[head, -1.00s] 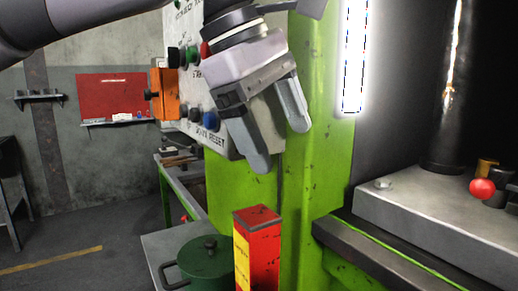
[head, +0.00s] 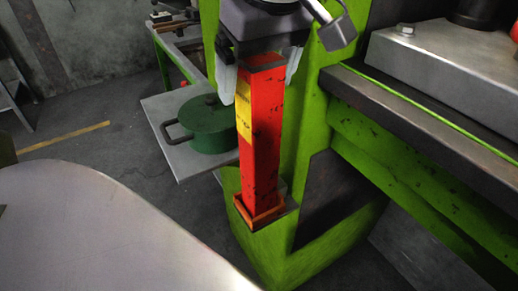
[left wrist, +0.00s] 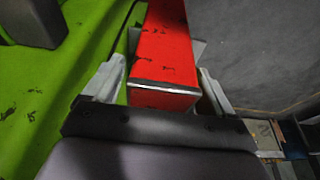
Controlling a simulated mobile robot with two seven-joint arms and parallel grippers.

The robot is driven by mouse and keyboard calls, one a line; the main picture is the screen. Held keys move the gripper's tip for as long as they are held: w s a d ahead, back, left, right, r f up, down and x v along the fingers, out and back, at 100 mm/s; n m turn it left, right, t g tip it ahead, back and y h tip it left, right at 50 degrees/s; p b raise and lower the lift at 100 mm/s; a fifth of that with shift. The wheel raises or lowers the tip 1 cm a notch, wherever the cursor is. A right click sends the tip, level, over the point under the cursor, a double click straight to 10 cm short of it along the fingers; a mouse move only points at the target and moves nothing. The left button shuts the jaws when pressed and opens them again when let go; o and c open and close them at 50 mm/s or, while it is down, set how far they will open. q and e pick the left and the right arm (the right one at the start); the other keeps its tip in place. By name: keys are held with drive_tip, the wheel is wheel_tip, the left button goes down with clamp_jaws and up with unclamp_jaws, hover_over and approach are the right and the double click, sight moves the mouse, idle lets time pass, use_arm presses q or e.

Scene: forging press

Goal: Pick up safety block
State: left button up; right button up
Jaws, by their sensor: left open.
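The safety block (head: 262,135) is a tall red post with a yellow label on its side. It stands upright on a small ledge of the green press. My left gripper (head: 258,82) is at its top, with one finger on either side. In the left wrist view the red block (left wrist: 165,50) lies between the two open fingers (left wrist: 160,85), with gaps visible on both sides. The top end of the block is close to the gripper's palm. My right gripper is not in view.
A green lidded pot (head: 207,124) with a dark handle sits on a grey shelf (head: 165,110) left of the block. The green press frame (head: 310,110) stands close behind and right. The press bed edge (head: 420,110) runs along the right. Grey floor is open at the left.

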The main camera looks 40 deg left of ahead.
use_arm(q)
clamp_jaws()
drive_tip(key=shift+w, duration=0.1)
drive_tip(key=shift+r, duration=0.15)
